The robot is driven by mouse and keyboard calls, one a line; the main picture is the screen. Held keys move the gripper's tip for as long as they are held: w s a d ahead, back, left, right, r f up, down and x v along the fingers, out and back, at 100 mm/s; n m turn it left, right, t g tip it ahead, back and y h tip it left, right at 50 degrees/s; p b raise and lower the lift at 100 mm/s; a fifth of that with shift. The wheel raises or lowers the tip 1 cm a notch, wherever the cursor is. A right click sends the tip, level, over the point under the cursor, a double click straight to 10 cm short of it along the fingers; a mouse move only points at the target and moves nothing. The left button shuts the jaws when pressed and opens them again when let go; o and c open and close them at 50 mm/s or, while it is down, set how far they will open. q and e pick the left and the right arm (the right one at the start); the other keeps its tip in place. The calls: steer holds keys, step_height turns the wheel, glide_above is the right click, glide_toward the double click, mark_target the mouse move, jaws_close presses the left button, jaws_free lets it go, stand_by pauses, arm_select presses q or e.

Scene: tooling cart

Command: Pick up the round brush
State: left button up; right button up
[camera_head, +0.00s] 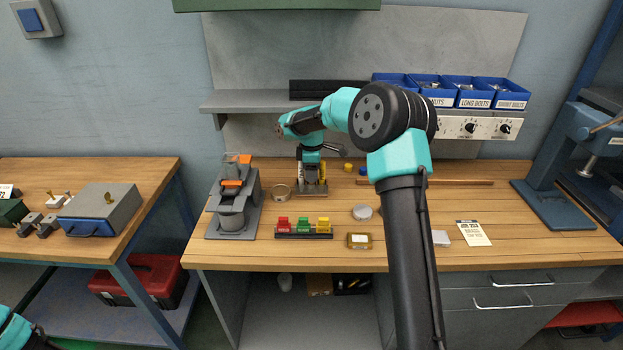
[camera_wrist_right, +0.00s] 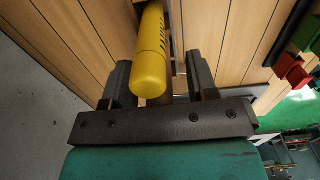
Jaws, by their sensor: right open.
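In the right wrist view the gripper (camera_wrist_right: 163,75) is open. My left gripper is out of the picture; only a bit of that arm shows at the lower left.
In front lies a rail of red, green and yellow blocks (camera_head: 304,227). Blue bins (camera_head: 452,92) line the shelf.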

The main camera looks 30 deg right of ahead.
stand_by(0.5)
jaws_close()
stand_by(0.4)
step_height(320, 180, up, 18)
stand_by(0.5)
stand_by(0.4)
